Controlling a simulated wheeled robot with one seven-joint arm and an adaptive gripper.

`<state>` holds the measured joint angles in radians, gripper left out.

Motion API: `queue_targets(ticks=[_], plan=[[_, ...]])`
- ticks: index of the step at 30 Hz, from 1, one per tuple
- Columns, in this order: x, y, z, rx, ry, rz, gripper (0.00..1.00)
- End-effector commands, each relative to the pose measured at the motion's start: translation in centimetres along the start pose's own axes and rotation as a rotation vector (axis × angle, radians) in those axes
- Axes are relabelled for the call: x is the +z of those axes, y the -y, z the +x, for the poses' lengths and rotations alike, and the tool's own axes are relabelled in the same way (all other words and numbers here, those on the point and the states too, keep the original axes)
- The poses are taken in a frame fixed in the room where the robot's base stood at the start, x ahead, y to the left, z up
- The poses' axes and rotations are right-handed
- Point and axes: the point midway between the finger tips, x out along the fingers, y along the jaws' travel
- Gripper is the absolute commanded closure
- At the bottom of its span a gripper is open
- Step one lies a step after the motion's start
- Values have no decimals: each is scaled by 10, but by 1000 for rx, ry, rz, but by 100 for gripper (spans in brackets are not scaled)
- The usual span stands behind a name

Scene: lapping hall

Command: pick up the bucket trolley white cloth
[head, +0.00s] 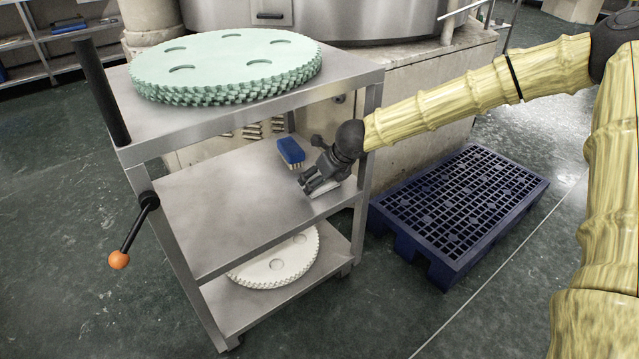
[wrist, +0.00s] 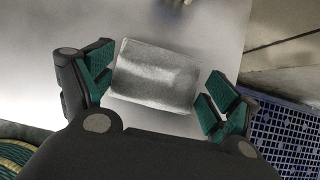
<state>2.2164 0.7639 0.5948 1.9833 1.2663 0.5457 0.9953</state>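A folded whitish-grey cloth (wrist: 155,75) lies on the middle shelf (head: 215,215) of a steel trolley. In the head view my gripper (head: 320,184) is low over the right part of this shelf and hides most of the cloth; a pale edge shows below the fingers. In the wrist view my gripper (wrist: 157,92) is open, with green-padded fingers on the left and right sides of the cloth. Narrow gaps seem to remain between pads and cloth; I cannot tell whether either touches. No bucket shows.
A blue brush (head: 290,152) lies on the same shelf, just behind my gripper. Pale green toothed discs (head: 225,60) are stacked on the top shelf; a white disc (head: 275,265) is on the bottom. A blue pallet (head: 460,205) stands right. The shelf's left part is clear.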

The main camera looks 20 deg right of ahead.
Motion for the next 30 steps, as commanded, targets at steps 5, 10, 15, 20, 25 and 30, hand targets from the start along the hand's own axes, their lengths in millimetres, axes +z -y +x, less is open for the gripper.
queue_targets(ticks=[5,10,15,20,25,30], plan=[[0,0,0,0,0,0,37],[0,0,-1,0,0,0,37],[7,0,-11,0,0,0,37],[16,0,-25,0,1,0,37],[11,-8,-37,3,-3,-1,37],[-8,-25,-53,2,-2,-2,37]])
